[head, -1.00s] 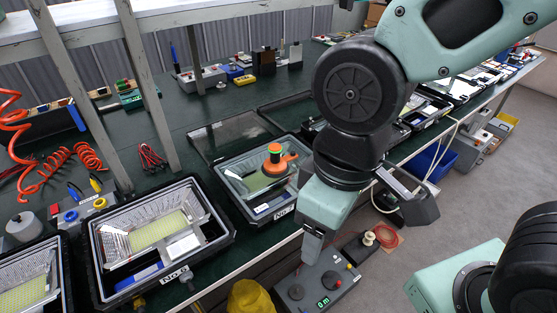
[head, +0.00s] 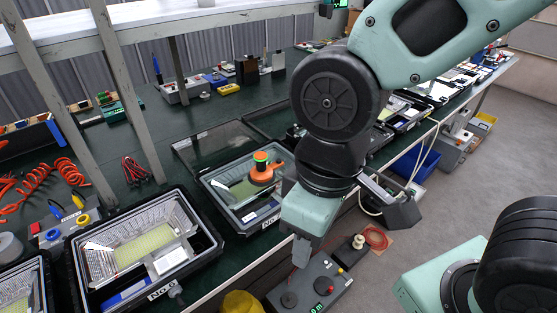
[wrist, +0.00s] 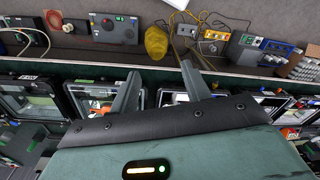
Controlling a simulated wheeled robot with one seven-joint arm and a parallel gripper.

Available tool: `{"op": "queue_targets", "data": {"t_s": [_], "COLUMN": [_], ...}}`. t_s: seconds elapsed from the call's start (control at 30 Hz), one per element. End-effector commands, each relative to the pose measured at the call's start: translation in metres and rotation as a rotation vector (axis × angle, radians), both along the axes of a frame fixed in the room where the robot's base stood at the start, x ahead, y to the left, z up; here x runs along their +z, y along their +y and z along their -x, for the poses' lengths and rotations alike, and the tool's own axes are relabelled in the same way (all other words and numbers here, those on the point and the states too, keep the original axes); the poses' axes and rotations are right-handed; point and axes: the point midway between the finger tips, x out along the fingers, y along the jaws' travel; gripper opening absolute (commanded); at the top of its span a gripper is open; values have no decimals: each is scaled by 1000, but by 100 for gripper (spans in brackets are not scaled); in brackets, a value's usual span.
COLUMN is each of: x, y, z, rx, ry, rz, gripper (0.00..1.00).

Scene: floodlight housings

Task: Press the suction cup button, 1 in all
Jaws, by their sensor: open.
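The suction cup (head: 264,174) is orange with a green section at its top. It sits upright on the glass of a black-framed floodlight housing (head: 235,220) on the bench. My gripper (head: 302,250) hangs in front of the bench edge, to the right of and nearer than the suction cup, apart from it. In the wrist view, my gripper (wrist: 160,69) has its two fingers spread with nothing between them. A small orange patch beside the left finger there may be the suction cup, but it is too small to tell.
A larger open housing (head: 190,243) stands to the left on the green bench. A grey post (head: 108,105) rises behind it. Below the bench edge are a grey control box (head: 330,277) and a yellow bag (head: 240,303). More housings line the bench to the right.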

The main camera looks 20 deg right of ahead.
Motion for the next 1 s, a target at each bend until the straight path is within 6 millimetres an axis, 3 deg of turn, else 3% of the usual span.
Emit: {"op": "queue_targets", "data": {"t_s": [0.03, 0.13, 0.17, 1.0], "x": [0, 0, 0, 0], "y": [0, 0, 0, 0], "z": [0, 0, 0, 0], "rx": [0, 0, 0, 0], "ry": [0, 0, 0, 0], "rz": [0, 0, 0, 0], "gripper": [32, 5, 0, 0]}}
